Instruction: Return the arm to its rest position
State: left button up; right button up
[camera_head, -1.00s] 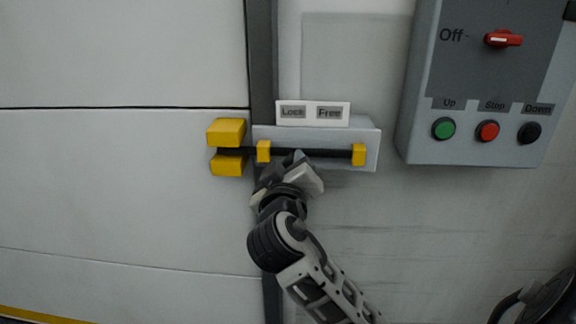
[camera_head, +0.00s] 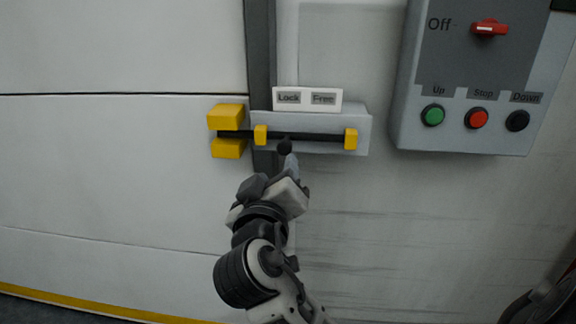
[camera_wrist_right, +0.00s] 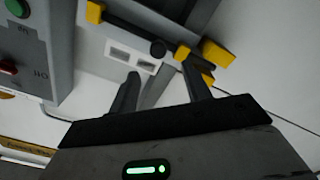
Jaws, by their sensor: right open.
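My right gripper (camera_head: 288,172) is below the sliding bolt in the head view, in front of the wall. Its two fingers are apart with nothing between them in the right wrist view (camera_wrist_right: 163,88). The black bolt (camera_head: 315,137) runs through two yellow guides, and its left end reaches into the yellow catch (camera_head: 228,117) on the white panel. The bolt's round black knob (camera_head: 284,146) hangs just above the fingertips; in the right wrist view the knob (camera_wrist_right: 158,48) stands clear of the fingers. My left gripper is out of view.
A label plate (camera_head: 307,99) reading Lock and Free sits above the bolt. A grey control box (camera_head: 405,125) at the upper right has a red switch and green, red and black buttons. The wall below the box is clear.

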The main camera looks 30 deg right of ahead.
jog(key=shift+v, duration=1)
jog(key=shift+f, duration=0.1)
jog(key=a+f+n+y, duration=0.3)
jog(key=f+n+y, duration=0.15)
jog(key=f, duration=0.45)
jog(key=s+a+f+m+g+y+p, duration=0.1)
jog(key=s+a+f+y, duration=0.2)
jog(key=f, duration=0.6)
jog(key=s+a+f+m+g+y+p, duration=0.1)
jog(key=s+a+f+g+y, duration=0.1)
jog(key=s+f+y, duration=0.5)
jog(key=s+a+f, duration=0.1)
jog(key=s, duration=0.2)
jog(key=shift+s+a+f+y+p, duration=0.35)
jog(key=shift+a+f+p, duration=0.05)
